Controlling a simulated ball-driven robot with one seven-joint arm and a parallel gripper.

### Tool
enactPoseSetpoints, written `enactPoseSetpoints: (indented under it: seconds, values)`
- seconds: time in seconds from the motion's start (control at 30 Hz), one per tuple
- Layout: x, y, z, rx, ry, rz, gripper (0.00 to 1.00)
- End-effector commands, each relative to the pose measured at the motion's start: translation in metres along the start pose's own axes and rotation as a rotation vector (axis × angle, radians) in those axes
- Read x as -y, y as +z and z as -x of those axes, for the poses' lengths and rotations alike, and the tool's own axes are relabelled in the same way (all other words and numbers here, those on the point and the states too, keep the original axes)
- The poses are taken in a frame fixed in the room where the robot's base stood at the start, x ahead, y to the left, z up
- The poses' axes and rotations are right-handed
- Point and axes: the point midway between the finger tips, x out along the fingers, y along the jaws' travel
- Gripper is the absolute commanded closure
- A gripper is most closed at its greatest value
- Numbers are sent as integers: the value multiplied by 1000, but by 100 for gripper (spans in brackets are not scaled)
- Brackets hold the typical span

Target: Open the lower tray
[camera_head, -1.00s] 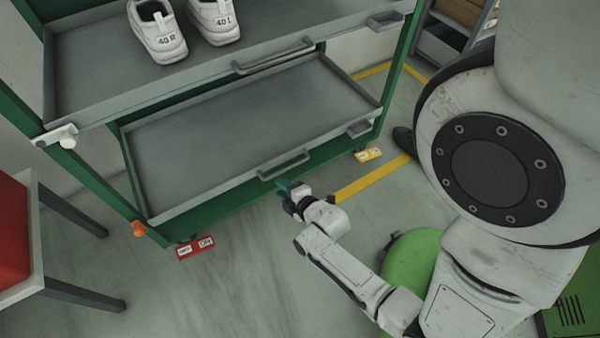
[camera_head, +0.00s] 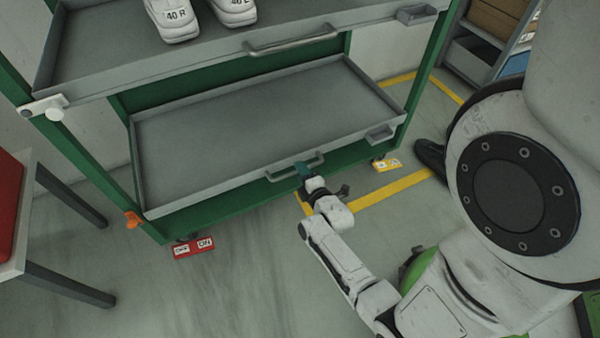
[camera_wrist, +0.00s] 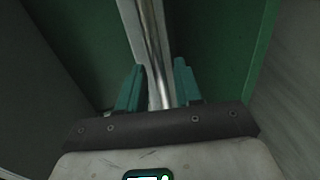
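The lower tray (camera_head: 230,140) is an empty grey tray low in the green rack, with a bar handle (camera_head: 284,176) on its front edge. Its front lies about in line with the rack's green lower beam. My gripper (camera_head: 303,168) is at the right part of this handle. In the wrist view, the metal handle bar (camera_wrist: 155,50) runs between the two teal fingers of my gripper (camera_wrist: 159,75). The fingers stand apart on both sides of the bar, and a gap shows beside it.
The upper tray (camera_head: 180,72) holds white shoes and has its own handle (camera_head: 292,41). A red OFF/ON label (camera_head: 194,247) lies by the rack's left foot, with an orange lever (camera_head: 133,219) above. A table (camera_head: 14,225) with a red top stands left.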

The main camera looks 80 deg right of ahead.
Motion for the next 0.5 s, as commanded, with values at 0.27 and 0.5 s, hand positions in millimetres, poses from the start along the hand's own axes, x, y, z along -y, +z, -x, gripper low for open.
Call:
enactPoseSetpoints:
  seconds: [0.27, 0.5]
  values:
    - [0, 0, -16, 0, -1, -1, 66]
    - [0, 0, -16, -1, -1, 0, 68]
